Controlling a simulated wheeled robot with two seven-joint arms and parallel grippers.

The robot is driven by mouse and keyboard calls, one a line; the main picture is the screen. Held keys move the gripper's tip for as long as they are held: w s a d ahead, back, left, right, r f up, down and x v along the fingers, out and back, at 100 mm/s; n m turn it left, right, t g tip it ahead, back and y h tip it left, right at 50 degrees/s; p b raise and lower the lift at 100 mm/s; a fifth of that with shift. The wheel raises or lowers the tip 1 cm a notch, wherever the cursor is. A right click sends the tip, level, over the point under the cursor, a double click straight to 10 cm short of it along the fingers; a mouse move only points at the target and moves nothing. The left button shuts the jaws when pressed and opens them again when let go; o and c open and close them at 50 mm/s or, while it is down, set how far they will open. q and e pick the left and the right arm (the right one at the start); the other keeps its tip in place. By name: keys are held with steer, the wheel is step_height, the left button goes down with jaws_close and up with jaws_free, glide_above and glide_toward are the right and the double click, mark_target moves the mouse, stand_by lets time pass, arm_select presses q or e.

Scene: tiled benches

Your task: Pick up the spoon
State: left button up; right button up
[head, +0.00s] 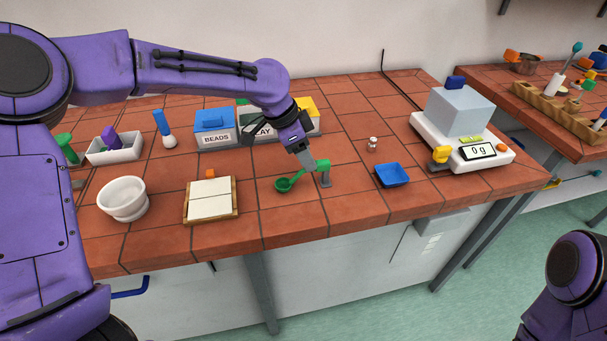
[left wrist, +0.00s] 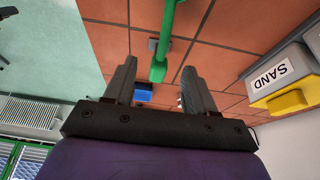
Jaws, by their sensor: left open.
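The green spoon (head: 284,185) is on the tiled bench, its bowl at the left and its handle rising to the right by a small grey holder (head: 325,181). My left gripper (head: 311,163) is just above the handle, pointing down. In the left wrist view the green handle (left wrist: 168,35) runs in from the top, its end between the spread fingers of the left gripper (left wrist: 160,70). The fingers are open, and I see no grip on the spoon. Part of the handle is hidden behind the gripper in the head view. My right gripper is out of view.
A blue tray (head: 393,175) and a scale (head: 462,142) stand to the right. A tile board (head: 211,200) and a white bowl (head: 123,198) are to the left. Labelled bins, including the BEADS bin (head: 215,127), stand behind. Bare tiles lie in front of the blue tray.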

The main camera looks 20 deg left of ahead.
mark_target(320, 161)
arm_select(q)
steer(key=x, duration=0.3)
steer(key=p+x, duration=0.1)
steer(key=x, duration=0.1)
steer(key=shift+w+d+r, duration=0.1)
steer(key=shift+w+d, duration=0.35)
steer(key=shift+s+r, duration=0.1)
steer(key=shift+c, duration=1.3)
jaws_close()
step_height(320, 161, up, 3)
steer(key=shift+f, duration=0.1)
steer(key=s+d+r, duration=0.2)
steer(key=s+r, duration=0.8)
steer(key=s, duration=0.3)
steer(key=shift+s+d+b, duration=0.3)
steer(key=shift+s+b, duration=0.05)
steer(key=shift+b, duration=0.05)
